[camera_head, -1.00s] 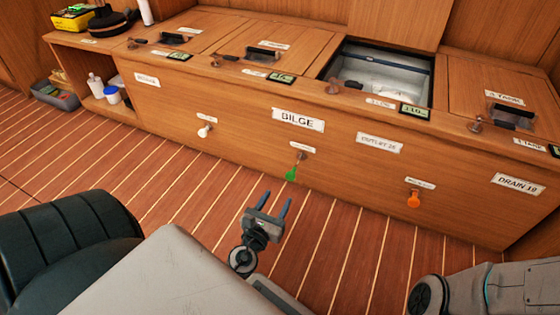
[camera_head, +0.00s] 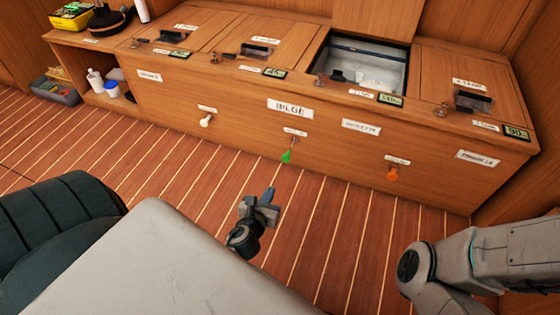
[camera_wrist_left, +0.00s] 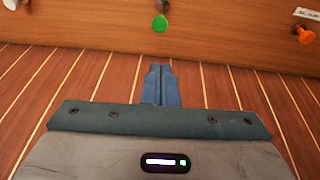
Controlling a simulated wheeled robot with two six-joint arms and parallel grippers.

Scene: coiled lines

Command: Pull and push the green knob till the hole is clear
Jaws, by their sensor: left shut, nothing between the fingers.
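The green knob (camera_head: 287,156) sticks out low on the front of the wooden bench, under the BILGE label (camera_head: 290,109). It also shows in the left wrist view (camera_wrist_left: 160,23), straight beyond the fingertips. My left gripper (camera_head: 269,194) is shut and empty, in front of the knob and apart from it. Its two blue fingers (camera_wrist_left: 161,70) lie together in the wrist view. An open hatch hole (camera_head: 375,65) with pale inner walls is in the bench top; a small dark item lies inside, and I cannot tell what it is. My right gripper is out of view.
A white knob (camera_head: 206,120) is left of the green one and an orange knob (camera_head: 392,173) is right of it. Closed lids with dark handles flank the open hatch. The plank floor (camera_head: 330,240) before the bench is clear.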

